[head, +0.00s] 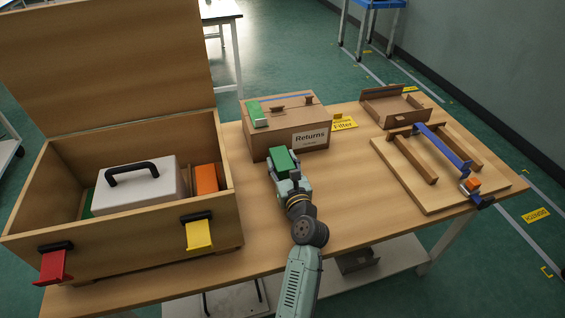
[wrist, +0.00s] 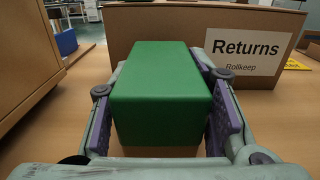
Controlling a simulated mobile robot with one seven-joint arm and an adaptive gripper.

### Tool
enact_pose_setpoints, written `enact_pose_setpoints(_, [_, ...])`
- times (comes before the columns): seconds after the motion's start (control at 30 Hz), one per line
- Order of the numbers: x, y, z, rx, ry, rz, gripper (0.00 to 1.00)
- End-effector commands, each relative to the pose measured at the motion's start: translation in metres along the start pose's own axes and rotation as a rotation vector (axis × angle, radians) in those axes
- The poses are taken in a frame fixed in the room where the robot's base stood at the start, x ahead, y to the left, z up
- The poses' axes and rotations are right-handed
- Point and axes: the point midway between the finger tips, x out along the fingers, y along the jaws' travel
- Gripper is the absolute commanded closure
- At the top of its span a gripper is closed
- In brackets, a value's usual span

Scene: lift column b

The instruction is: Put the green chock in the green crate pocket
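The green chock (head: 283,162) is a green block between the fingers of my gripper (head: 285,176), just in front of the Returns box. In the wrist view the chock (wrist: 160,95) fills the space between both purple finger pads of my gripper (wrist: 165,125), which is shut on it. I cannot tell how far it is above the table. The open wooden crate (head: 120,253) stands at the left with its lid up. Inside are a white case (head: 140,190) with a black handle, an orange block (head: 206,179) and a narrow green patch (head: 87,204) at the left, mostly hidden by the case.
The cardboard Returns box (head: 270,135) stands behind my gripper, with a green piece (head: 257,115) on top. Red (head: 53,267) and yellow (head: 199,235) latches hang on the crate's front. A wooden board (head: 410,185) with bars and a blue lever lies right. Table between is clear.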

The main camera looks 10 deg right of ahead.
Motion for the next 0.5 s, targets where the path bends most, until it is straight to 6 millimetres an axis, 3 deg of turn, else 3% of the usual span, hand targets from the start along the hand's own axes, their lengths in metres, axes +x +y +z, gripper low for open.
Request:
enact_pose_setpoints(0.27, [0.0,0.0,0.0003,0.0,0.0,0.0,0.38])
enact_pose_setpoints(0.5, [0.0,0.0,0.0004,0.0,0.0,0.0,0.37])
